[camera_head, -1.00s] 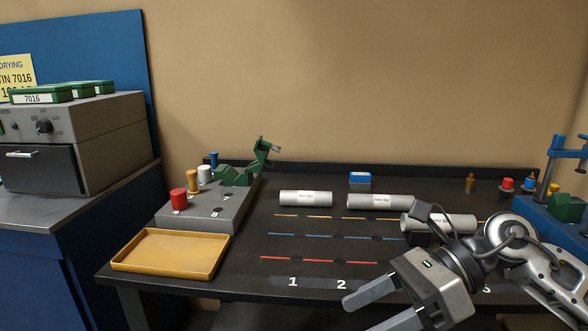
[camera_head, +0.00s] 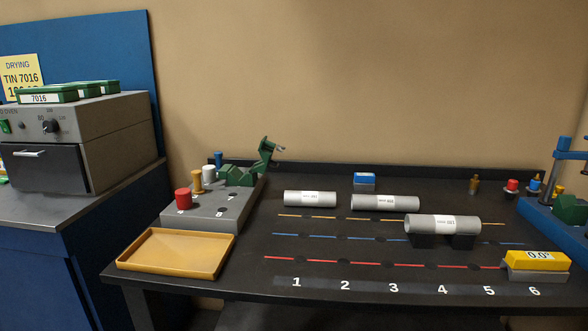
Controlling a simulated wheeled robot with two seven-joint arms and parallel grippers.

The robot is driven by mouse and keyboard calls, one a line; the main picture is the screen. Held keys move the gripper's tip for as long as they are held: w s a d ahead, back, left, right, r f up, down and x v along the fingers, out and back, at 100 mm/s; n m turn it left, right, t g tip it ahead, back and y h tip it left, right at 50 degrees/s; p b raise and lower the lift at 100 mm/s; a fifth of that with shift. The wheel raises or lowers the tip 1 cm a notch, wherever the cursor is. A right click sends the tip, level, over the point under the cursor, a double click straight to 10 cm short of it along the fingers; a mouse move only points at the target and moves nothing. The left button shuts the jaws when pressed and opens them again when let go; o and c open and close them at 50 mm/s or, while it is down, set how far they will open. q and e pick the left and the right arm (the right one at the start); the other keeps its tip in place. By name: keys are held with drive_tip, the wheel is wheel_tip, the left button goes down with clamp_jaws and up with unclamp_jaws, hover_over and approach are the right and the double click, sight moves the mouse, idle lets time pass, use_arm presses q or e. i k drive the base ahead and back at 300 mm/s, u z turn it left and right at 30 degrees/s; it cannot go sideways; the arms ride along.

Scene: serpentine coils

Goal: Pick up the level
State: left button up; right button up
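The level (camera_head: 537,259) is a yellow box with a display that reads 0.0°. It sits on a grey block (camera_head: 536,276) at the front right of the dark bench, behind the numbers 5 and 6. It looks flat, and nothing touches it from above. Neither my left nor my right gripper is in view.
Labelled grey cylinders lie on the bench (camera_head: 210,284): one (camera_head: 310,198) at left, one (camera_head: 385,202) in the middle, one (camera_head: 442,224) on dark supports. A yellow tray (camera_head: 176,253) is at front left.

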sight(548, 266)
drive_tip(key=z, duration=1.4)
